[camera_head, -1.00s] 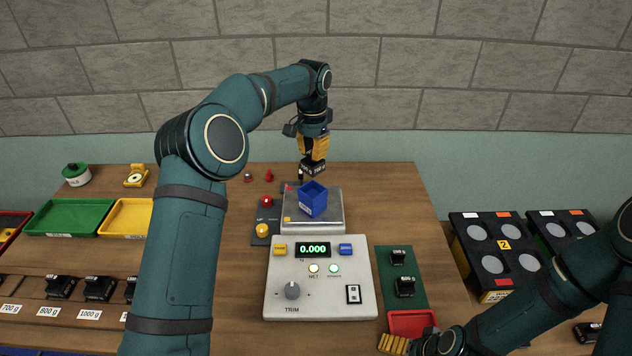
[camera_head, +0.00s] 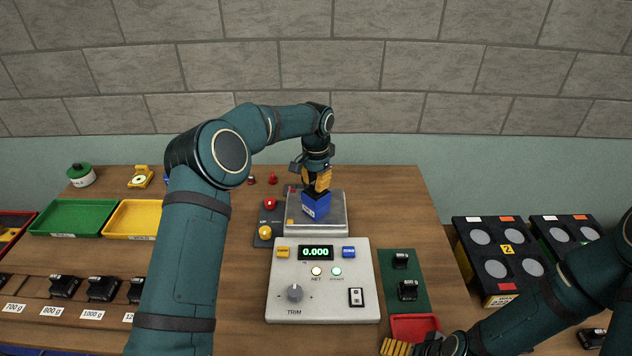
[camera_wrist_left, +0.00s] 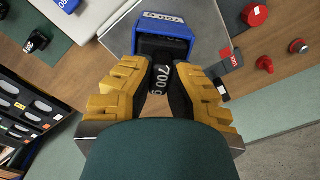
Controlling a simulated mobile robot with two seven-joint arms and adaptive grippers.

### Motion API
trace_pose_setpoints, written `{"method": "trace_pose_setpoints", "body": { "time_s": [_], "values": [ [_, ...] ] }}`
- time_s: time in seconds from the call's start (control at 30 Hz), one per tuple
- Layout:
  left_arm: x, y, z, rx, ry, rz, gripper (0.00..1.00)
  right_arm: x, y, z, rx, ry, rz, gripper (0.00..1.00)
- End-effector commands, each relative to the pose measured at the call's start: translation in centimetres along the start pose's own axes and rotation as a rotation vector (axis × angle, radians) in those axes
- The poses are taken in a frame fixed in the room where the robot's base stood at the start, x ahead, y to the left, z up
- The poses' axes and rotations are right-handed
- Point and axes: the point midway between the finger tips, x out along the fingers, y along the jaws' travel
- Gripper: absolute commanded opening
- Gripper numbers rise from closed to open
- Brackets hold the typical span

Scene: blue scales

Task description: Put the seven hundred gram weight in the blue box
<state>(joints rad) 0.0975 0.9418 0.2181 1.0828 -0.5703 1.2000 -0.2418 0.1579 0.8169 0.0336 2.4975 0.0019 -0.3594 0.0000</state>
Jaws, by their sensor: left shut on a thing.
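The black seven hundred gram weight (camera_wrist_left: 160,78) shows its "700 g" marking between my left fingers in the left wrist view. My left gripper (camera_head: 317,187) is shut on it, with yellow fingers on either side. The blue box (camera_head: 316,207) stands on the scale's metal pan (camera_head: 335,228). The weight is at the mouth of the box, and the fingers hide how deep it sits. The box also shows in the left wrist view (camera_wrist_left: 165,28). My right gripper (camera_head: 415,345) is low at the front right, beside a red tray; its opening is unclear.
The scale console (camera_head: 325,300) reads 0.000. A green mat (camera_head: 402,290) with two black weights and a red tray (camera_head: 416,326) lie right of it. Red and yellow knobs (camera_head: 265,232) stand left of the pan. Green (camera_head: 75,217) and yellow (camera_head: 130,218) trays are at the left.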

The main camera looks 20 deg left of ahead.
Motion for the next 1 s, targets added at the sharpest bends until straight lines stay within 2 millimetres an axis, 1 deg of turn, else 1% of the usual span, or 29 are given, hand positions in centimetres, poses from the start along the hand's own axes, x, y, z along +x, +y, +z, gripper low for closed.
{"method": "trace_pose_setpoints", "body": {
  "time_s": [0.03,0.17,0.2,0.23,0.53,0.67,0.77,1.0],
  "values": [
    [-0.2,0.0,-0.1,0.000,0.003,-0.001,0.00,0.0,0.0,0.0,0.000,0.000,0.000,1.00],
    [0.1,0.0,-0.1,0.000,0.003,-0.001,0.00,0.1,0.1,0.0,0.000,0.000,0.000,1.00],
    [0.2,0.0,0.0,0.001,0.000,0.000,0.27,0.1,0.0,0.0,0.000,0.000,0.000,1.00],
    [0.2,0.0,0.0,0.000,0.000,0.000,0.34,0.1,0.0,0.0,0.000,0.000,0.000,1.00],
    [0.1,0.0,0.0,0.000,0.000,0.000,0.34,0.1,0.0,0.0,0.000,0.000,0.000,1.00],
    [-0.7,0.0,0.0,0.000,0.001,-0.002,0.34,0.0,0.0,0.0,0.000,0.000,0.000,1.00],
    [-2.1,0.0,-0.1,0.001,0.003,-0.003,0.34,0.1,0.0,0.0,0.000,0.000,0.000,1.00],
    [-7.0,0.0,-0.1,0.000,0.003,-0.001,0.34,0.1,0.0,0.0,0.000,0.000,0.000,1.00]
  ]
}}
